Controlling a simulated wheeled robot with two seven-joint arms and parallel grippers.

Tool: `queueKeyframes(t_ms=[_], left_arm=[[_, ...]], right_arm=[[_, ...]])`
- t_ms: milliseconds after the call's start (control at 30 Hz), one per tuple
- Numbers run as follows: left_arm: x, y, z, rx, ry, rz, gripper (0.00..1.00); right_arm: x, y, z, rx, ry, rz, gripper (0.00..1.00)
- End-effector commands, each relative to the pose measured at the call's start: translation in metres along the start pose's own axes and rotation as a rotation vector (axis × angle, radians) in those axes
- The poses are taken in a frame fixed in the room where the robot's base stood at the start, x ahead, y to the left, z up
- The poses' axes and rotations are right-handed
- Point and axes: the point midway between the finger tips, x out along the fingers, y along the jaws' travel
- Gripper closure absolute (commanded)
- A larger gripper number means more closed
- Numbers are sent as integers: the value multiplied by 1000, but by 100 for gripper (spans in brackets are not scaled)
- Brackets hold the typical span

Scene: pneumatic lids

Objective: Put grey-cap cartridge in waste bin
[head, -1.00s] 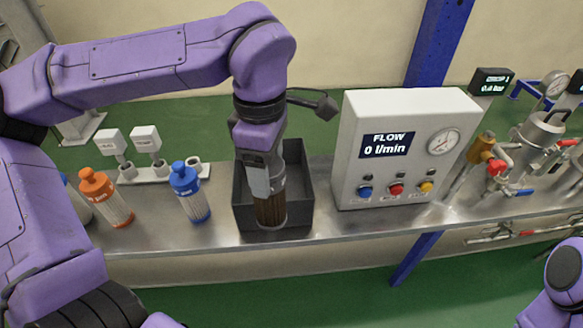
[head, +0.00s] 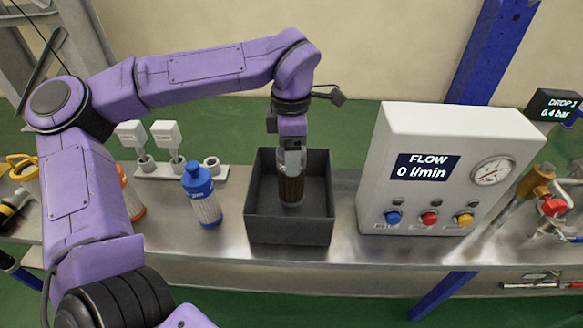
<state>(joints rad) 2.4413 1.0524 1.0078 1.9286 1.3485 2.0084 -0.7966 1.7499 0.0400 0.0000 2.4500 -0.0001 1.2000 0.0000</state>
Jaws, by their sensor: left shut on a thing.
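My left gripper (head: 291,164) is shut on a cartridge (head: 291,192) with a brown, streaked body. The gripper covers the cartridge's cap, so only a little grey shows at its top. The cartridge hangs upright inside the outline of the dark open bin (head: 288,232), below the level of its back rim. I cannot tell whether it touches the bin floor. My right gripper is not in view.
A blue-cap cartridge (head: 202,197) stands left of the bin. An orange cartridge (head: 132,200) is partly hidden behind my left arm. A white holder rack (head: 183,171) is behind them. The white flow panel (head: 437,165) stands right of the bin.

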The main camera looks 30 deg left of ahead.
Motion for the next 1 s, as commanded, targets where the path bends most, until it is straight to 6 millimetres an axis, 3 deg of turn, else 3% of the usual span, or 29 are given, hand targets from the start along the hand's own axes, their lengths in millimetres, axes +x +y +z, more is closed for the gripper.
queueKeyframes(t_ms=[300, 633, 667, 733, 1000], left_arm=[[43, 10, 1, 0, -1, -1, 100], [44, 10, 2, 1, -1, 0, 100], [45, 10, 1, 1, 0, -1, 32], [45, 10, 1, 1, 0, 0, 10], [44, 10, 1, 1, -1, 0, 10]], right_arm=[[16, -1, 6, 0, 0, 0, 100], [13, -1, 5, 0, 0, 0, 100], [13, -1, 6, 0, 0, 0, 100], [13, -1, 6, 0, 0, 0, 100], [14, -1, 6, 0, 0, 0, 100]])
